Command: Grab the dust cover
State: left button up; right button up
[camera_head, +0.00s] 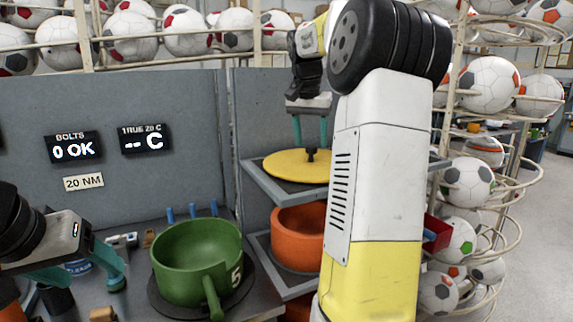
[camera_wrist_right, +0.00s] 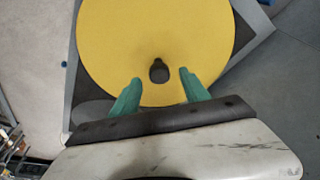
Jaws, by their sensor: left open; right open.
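The dust cover appears to be the flat yellow disc (camera_head: 284,165) with a black knob (camera_head: 311,155) on the upper grey shelf. In the right wrist view the disc (camera_wrist_right: 160,25) fills the upper middle, and the knob (camera_wrist_right: 158,70) stands near the fingertips. My right gripper (camera_wrist_right: 160,78) is open, with one green finger on each side of the knob and a gap to both. In the head view this gripper (camera_head: 310,137) points down over the disc. My left gripper (camera_head: 84,278) is open and empty at the lower left, away from the disc.
A green pot (camera_head: 197,255) marked 5 stands on a dark round plate. An orange pot (camera_head: 298,238) sits on the shelf below the yellow disc. A grey panel (camera_head: 150,120) with displays stands behind. Ball racks (camera_head: 490,85) stand at the right.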

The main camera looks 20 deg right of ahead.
aim_at(311, 146)
jog(key=x, duration=0.3)
jog(key=shift+f, duration=0.15)
jog(key=shift+c, duration=0.4)
grip_shut()
